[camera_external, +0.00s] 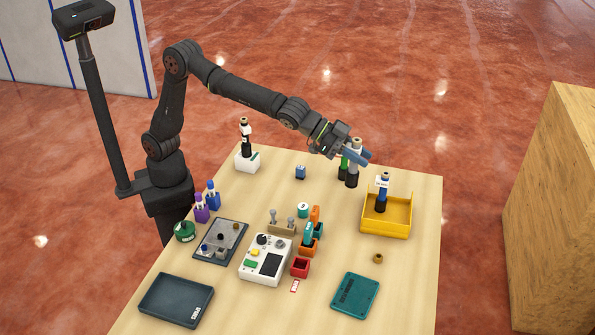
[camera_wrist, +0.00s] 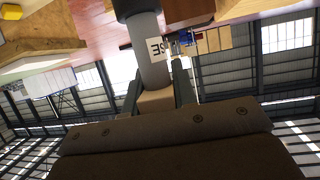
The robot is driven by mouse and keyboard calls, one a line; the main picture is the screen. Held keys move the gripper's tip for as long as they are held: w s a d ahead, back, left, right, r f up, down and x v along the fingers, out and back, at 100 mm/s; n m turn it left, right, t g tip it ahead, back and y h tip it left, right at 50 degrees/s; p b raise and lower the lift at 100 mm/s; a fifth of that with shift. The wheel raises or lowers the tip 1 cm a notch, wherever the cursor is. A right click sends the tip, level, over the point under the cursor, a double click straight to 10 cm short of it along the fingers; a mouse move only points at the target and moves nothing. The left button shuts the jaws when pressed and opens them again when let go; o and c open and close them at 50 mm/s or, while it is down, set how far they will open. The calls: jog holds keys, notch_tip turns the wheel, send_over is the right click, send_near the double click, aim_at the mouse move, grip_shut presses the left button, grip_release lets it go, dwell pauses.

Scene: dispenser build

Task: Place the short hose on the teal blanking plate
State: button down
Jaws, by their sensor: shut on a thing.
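My gripper (camera_external: 357,155) is shut on a grey cylinder with a tan tip and dark end, which I take as the short hose (camera_external: 353,168). It stands upright over the table's far right part; I cannot tell whether its dark end touches the table. In the wrist view, the hose (camera_wrist: 150,55) sits between my fingers, with a white label ending in "SE". The teal blanking plate (camera_external: 355,296) lies flat and bare at the table's near right, well apart from the hose.
A green-and-black cylinder (camera_external: 343,167) is close beside the hose. A yellow bin (camera_external: 386,229) holding a labelled blue cylinder (camera_external: 381,201) lies between hose and plate. A small brown ring (camera_external: 378,258), red box (camera_external: 300,267) and white control box (camera_external: 265,262) are nearby.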

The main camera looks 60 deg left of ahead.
jog(key=s+d+f+m+g+h, duration=0.1)
jog(key=s+d+m+g, duration=0.1)
jog(key=s+d, duration=0.85)
jog(key=s+d+f+m+g+h, duration=0.1)
jog(key=s+d, duration=0.6)
jog(key=s, duration=0.7)
jog(key=w+d+f, duration=0.2)
jog(key=w+f, duration=0.9)
jog(key=f, duration=0.4)
jog(key=shift+d+f, duration=0.2)
jog(key=shift+f, duration=0.05)
jog(key=shift+f, duration=0.1)
jog(key=c, duration=1.2)
grip_release()
jog(key=shift+f, duration=0.15)
jog(key=shift+o, duration=0.2)
